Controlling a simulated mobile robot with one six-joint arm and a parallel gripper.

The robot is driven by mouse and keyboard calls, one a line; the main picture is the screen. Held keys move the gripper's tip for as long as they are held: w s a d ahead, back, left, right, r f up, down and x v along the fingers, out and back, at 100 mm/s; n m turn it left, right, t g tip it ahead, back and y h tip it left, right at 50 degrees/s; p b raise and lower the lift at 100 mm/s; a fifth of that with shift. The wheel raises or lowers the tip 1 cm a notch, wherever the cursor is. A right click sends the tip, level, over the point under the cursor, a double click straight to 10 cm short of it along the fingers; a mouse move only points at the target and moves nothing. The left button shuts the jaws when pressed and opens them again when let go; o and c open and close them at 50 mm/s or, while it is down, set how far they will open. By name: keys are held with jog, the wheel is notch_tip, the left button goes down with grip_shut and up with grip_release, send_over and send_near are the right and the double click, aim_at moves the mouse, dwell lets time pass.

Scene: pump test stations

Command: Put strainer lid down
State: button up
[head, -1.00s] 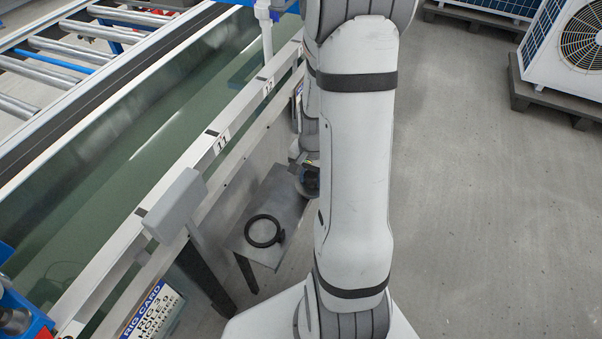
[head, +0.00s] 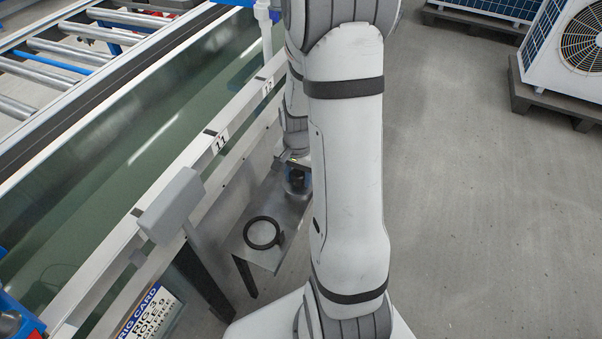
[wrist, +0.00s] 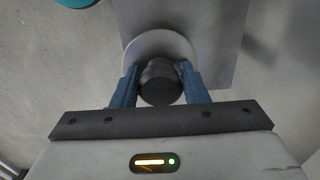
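The strainer lid is a pale grey disc (wrist: 152,46) with a black knob (wrist: 160,84) in the wrist view. My gripper (wrist: 160,88) has its two blue fingers closed on either side of the knob. The disc overlaps the edge of a grey metal shelf (wrist: 215,50); I cannot tell whether it touches. In the head view, my gripper (head: 297,181) is at the far part of the shelf (head: 265,258), and my arm partly hides it. The lid is hard to make out there.
A black ring (head: 262,232) lies on the near part of the shelf. A white rail (head: 222,140) marked 11 and 12 and a grey box on a post (head: 170,207) stand to the left. Open floor (head: 460,200) lies to the right.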

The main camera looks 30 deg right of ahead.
aim_at(298, 173)
jog(key=o, duration=0.4)
jog(key=shift+c, duration=0.2)
notch_tip(298, 173, up, 12)
jog(key=p, duration=0.4)
jog(key=s+a+r+n+t, duration=0.1)
jog(key=s+a+r+n, duration=0.8)
jog(key=s+a+n, duration=0.1)
jog(key=shift+s+a+r, duration=0.35)
jog(key=shift+s+a, duration=0.3)
jog(key=shift+s, duration=0.3)
